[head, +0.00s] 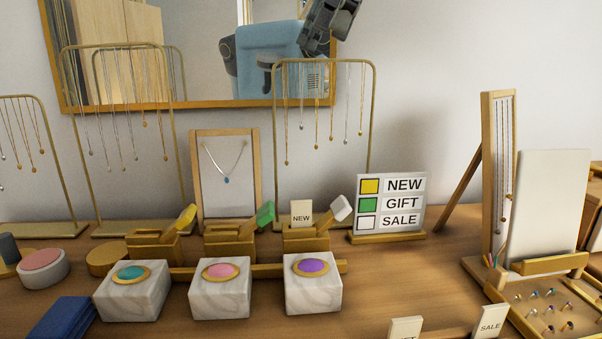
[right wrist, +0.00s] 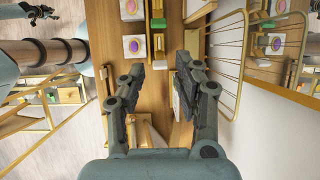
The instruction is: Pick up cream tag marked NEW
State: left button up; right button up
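The cream tag marked NEW (head: 301,213) stands upright at the right-hand wooden holder (head: 306,240), beside a white-ended block (head: 340,208). I cannot make the tag out in the right wrist view. My right gripper (head: 316,45) hangs at the top of the head view, in front of the mirror and well above the tag. In the right wrist view its fingers (right wrist: 161,62) are apart with nothing between them. A small dark jointed part at the upper left of that view may be my left gripper (right wrist: 40,13); its fingers are unclear.
Two more wooden holders with yellow-ended (head: 186,217) and green-ended (head: 264,214) blocks stand to the left. Marble blocks (head: 312,293) stand in front. A NEW/GIFT/SALE sign (head: 390,204) stands right, a necklace rack (head: 371,130) behind. SALE (head: 490,321) and another tag (head: 405,328) are in front.

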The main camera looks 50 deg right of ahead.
jog(key=b, duration=1.2)
send_near(301, 205)
jog(key=shift+g, duration=0.3)
jog(key=x, duration=0.2)
jog(key=w+b+x, duration=0.1)
jog(key=x, duration=0.1)
jog(key=shift+d+f, duration=0.15)
jog(key=shift+f, duration=0.15)
jog(key=x, duration=0.4)
jog(key=shift+s+f+b, duration=0.1)
jog(key=shift+f+b, duration=0.15)
jog(key=shift+b, duration=0.1)
jog(key=shift+a+f, duration=0.35)
jog(key=shift+f, duration=0.05)
pick_arm(q)
jog(key=s+f, duration=0.3)
jog(key=f, duration=1.2)
jog(key=shift+f+g, duration=0.2)
jog(key=shift+g, duration=0.1)
jog(key=shift+s, duration=0.1)
pick_arm(e)
grip_shut()
